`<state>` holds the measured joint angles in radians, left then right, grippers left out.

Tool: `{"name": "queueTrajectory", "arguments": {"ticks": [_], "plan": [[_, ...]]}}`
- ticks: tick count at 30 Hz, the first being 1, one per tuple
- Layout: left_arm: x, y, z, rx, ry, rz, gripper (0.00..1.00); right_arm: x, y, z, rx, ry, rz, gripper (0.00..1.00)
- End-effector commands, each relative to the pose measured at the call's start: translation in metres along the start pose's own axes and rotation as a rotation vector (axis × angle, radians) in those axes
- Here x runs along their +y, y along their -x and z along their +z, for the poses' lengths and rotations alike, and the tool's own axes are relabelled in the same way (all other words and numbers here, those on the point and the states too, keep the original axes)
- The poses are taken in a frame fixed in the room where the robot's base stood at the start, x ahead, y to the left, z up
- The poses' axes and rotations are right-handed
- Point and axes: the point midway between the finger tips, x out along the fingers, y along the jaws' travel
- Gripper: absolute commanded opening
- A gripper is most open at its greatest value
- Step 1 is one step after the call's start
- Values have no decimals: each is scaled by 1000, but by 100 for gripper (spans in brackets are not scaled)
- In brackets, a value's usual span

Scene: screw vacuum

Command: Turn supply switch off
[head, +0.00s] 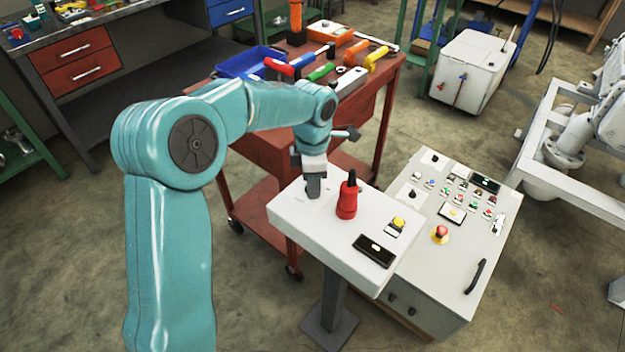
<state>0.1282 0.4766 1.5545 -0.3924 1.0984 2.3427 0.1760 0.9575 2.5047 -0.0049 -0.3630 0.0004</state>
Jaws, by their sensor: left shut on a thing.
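A pale pedestal panel (330,236) stands in the middle of the head view. My left gripper (313,190) points down at the far left part of its top, over a small light plate. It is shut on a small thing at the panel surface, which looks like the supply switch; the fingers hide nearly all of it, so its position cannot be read. A red upright part with a black tip (347,199) stands just right of the gripper, apart from it. My right gripper is not in view.
The panel also bears a yellow button (398,222) and a black display (374,251). A larger control console (432,290) with a red emergency button (440,232) stands close on the right. A red tool cart (262,150) with tools stands behind my left arm.

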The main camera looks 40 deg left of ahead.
Motion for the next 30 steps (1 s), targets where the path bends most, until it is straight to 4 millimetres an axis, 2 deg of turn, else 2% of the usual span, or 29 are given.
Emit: {"name": "queueTrajectory", "arguments": {"ticks": [7, 8, 9, 10, 18, 21, 26, 30], "plan": [[2, 4, 0, -6, 4, 9, 8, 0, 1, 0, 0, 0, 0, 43], [2, 4, 0, -6, 4, 9, 45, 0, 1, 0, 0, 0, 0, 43], [2, 4, 0, -6, 4, 9, 58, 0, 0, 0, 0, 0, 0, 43], [2, 3, 0, -6, 4, 8, 64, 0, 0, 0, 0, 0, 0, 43], [1, 2, 0, -3, 2, 4, 64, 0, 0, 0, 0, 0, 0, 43], [1, 8, 0, -3, 1, 4, 64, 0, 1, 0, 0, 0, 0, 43], [1, 38, 0, -5, 2, 7, 64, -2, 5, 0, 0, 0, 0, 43], [1, 77, 1, -6, 1, 8, 64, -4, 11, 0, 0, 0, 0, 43]]}}
